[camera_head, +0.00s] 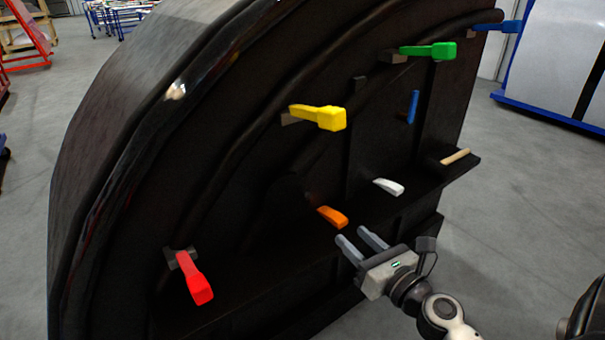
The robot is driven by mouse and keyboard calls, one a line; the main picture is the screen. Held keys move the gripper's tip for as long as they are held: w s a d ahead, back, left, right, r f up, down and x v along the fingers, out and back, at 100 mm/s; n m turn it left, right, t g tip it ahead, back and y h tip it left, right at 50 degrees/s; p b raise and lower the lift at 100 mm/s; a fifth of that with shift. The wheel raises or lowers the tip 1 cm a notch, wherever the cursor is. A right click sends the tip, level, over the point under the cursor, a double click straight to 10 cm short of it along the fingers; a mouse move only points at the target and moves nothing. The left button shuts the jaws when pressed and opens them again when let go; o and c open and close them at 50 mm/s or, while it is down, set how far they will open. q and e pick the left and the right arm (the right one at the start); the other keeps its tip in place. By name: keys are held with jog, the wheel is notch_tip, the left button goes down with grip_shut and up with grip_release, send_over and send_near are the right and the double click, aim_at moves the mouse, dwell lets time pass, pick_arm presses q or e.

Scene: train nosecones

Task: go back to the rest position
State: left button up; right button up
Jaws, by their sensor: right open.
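My right gripper (359,240) is in the lower middle of the head view. Its two grey fingers are apart with nothing between them, and they point up and left toward the nosecone. The big black train nosecone (225,190) fills the middle of the view. An orange-handled piece (332,217) lies on its ledge just beyond and left of the fingertips, apart from them. A white piece (388,187) is farther up the ledge. My left gripper is not in view.
On the nosecone are red (197,285), yellow (325,117), green (435,51) and blue (413,106) handles. A tan handle (455,157) lies on the right shelf. A blue-framed panel cart (550,118) stands at right. Grey floor (520,210) is clear at right.

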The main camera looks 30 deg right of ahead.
pick_arm(q)
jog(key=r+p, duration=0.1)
jog(key=p, duration=0.2)
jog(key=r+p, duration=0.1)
jog(key=p, duration=0.3)
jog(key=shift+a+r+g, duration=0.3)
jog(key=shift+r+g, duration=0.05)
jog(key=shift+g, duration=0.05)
pick_arm(e)
jog(key=s+a+f+m+g+y, duration=0.1)
jog(key=s+a+f+m+g, duration=0.1)
jog(key=a+m, duration=0.8)
jog(key=s+a+f+m+g+y, duration=0.2)
jog(key=s+a+m+g, duration=0.3)
jog(key=m, duration=1.7)
jog(key=s+a+f, duration=0.1)
jog(key=s+a, duration=0.1)
jog(key=a, duration=0.3)
jog(key=shift+a+m, duration=0.3)
